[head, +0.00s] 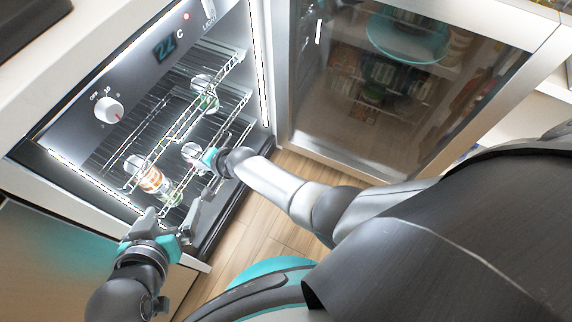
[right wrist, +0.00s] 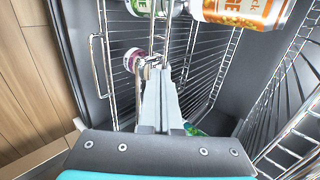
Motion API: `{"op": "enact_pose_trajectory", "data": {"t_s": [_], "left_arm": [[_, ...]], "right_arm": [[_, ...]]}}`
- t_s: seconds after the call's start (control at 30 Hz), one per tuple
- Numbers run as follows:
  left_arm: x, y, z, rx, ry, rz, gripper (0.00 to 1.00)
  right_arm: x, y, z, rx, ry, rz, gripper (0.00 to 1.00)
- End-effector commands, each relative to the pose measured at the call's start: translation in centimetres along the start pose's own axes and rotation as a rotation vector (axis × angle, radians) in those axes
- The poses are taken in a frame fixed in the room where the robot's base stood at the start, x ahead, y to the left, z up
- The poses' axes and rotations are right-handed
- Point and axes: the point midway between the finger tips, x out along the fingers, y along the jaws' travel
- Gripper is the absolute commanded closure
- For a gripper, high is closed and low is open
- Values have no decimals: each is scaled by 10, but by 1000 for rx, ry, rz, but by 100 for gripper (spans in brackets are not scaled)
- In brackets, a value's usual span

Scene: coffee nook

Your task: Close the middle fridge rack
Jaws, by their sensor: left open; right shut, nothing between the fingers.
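The fridge (head: 85,95) stands open, with several wire racks inside. A wire rack (head: 186,126) sits uppermost in the head view; another rack's rail (head: 236,108) shows lower and further right. I cannot tell exactly how far the middle one is pulled out. My right gripper (head: 207,158) reaches in at the racks' front. In the right wrist view its fingers (right wrist: 158,88) are shut and empty, close to a wire rack's front rail (right wrist: 108,75); contact is unclear. My left gripper (head: 180,212) is open and empty, low in front of the fridge opening.
An orange and white can (head: 152,180) and another can (head: 206,97) are on the racks. Orange-labelled can (right wrist: 240,10) shows at the top of the wrist view. The open glass door (head: 385,85) stands to the right. Wooden floor (head: 250,225) lies below.

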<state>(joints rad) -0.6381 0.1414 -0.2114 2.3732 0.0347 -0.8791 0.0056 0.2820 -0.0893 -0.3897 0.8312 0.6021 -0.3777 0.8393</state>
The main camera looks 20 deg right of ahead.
Motion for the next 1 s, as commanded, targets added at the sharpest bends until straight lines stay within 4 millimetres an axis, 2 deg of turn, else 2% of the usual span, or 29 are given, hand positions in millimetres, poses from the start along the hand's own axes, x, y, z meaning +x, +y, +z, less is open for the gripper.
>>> {"op": "enact_pose_trajectory", "data": {"t_s": [1.0], "left_arm": [[1, 1, -2, 0, 15, 4, 0]], "right_arm": [[3, -7, 1, 1, -1, -4, 100]]}}
